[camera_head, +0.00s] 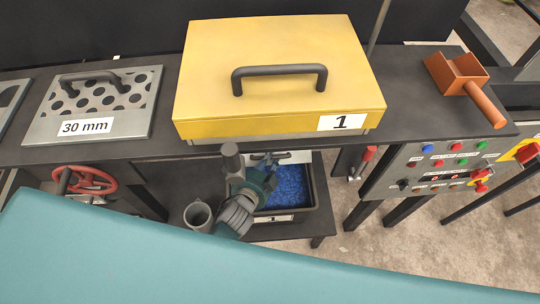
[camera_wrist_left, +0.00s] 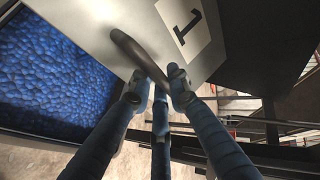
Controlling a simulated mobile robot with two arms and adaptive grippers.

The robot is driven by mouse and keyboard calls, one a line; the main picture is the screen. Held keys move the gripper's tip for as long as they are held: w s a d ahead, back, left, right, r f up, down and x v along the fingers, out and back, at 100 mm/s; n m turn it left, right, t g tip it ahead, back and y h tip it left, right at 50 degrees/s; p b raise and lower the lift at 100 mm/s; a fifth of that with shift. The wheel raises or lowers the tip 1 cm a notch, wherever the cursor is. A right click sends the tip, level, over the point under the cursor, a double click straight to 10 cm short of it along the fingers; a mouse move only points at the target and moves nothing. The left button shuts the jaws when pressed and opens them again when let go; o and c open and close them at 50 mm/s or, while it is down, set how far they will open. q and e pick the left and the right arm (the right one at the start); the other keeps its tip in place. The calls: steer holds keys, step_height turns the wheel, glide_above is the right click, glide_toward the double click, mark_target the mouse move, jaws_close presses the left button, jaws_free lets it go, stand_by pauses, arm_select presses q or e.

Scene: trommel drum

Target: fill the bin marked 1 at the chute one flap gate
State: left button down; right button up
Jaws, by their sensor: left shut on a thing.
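The bin marked 1 (camera_head: 314,216) stands on the low shelf under the table. It holds many small blue pieces (camera_head: 289,187), which also show in the left wrist view (camera_wrist_left: 55,75). The flap gate (camera_wrist_left: 195,50) is a pale plate marked 1 with a dark curved handle (camera_wrist_left: 132,48). In the head view a pale strip of the gate (camera_head: 295,157) shows above the bin's back. My left gripper (camera_wrist_left: 160,88) is shut on the handle; in the head view my left gripper (camera_head: 266,163) is partly hidden by its own wrist. My right gripper is not in view.
A yellow cover marked 1 (camera_head: 277,60) sits on the table above the gate. A 30 mm screen plate (camera_head: 120,100) lies left. An orange scoop (camera_head: 455,73) lies right. A red handwheel (camera_head: 93,181), red lever (camera_head: 364,160) and button panel (camera_head: 435,165) are at the front.

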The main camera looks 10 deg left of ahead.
arm_select(q)
steer(key=shift+r, duration=0.15)
steer(key=c, duration=1.6)
jaws_free()
steer(key=shift+s, duration=0.1)
steer(key=v, duration=1.2)
